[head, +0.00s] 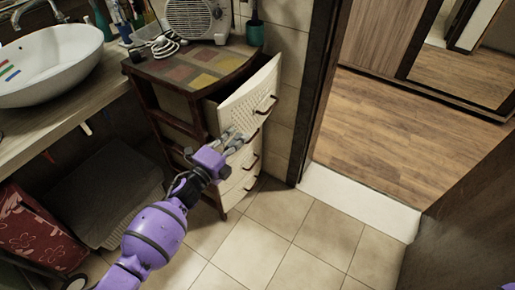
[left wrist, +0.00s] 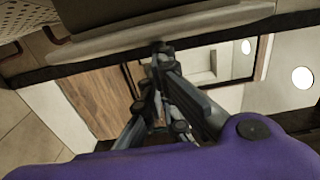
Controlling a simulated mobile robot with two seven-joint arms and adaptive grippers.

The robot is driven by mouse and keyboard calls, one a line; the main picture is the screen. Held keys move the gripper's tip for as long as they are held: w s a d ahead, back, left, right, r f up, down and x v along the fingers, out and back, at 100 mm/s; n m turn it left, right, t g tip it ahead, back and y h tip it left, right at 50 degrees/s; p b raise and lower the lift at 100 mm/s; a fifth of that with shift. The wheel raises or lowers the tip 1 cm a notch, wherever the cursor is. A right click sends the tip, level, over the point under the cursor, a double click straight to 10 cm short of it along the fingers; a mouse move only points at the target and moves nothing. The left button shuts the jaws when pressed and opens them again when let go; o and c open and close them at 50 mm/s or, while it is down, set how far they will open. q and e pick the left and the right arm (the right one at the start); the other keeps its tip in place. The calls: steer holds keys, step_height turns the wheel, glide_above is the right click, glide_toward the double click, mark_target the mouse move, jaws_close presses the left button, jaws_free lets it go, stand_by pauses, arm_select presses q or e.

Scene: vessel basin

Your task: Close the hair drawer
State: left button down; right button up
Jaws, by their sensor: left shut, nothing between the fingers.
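The open drawer (head: 247,93) is the top one of a small chest. It has a cream woven-pattern front with a dark handle (head: 266,105) and is pulled out from the dark wooden frame. My left gripper (head: 236,137) is shut and empty, at the lower edge of the open drawer's front. I cannot tell whether it touches the drawer. In the left wrist view its fingers (left wrist: 160,52) reach up to a pale edge with a dark band.
The lower drawers (head: 241,178) look shut. A heater (head: 195,18) and a teal cup (head: 255,32) stand on the chest top (head: 188,72). A white basin (head: 50,62) is at the left, with a dark hamper (head: 108,193) below. Tiled floor (head: 290,225) is clear beside the doorway.

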mark_target(215, 128)
arm_select(q)
steer(key=w+a, duration=0.1)
steer(key=a, duration=0.1)
steer(key=w+a+b, duration=0.1)
steer(key=w+a, duration=0.2)
steer(key=a, duration=0.1)
steer(key=shift+w+a+f+b, duration=0.1)
steer(key=shift+w+a+b, duration=0.15)
steer(key=shift+b, duration=0.1)
steer(key=shift+a, duration=0.2)
steer(key=shift+w, duration=0.1)
arm_select(e)
steer(key=shift+s+f, duration=0.3)
steer(key=shift+f, duration=0.6)
steer(key=shift+s+f, duration=0.15)
steer(key=shift+d, duration=0.1)
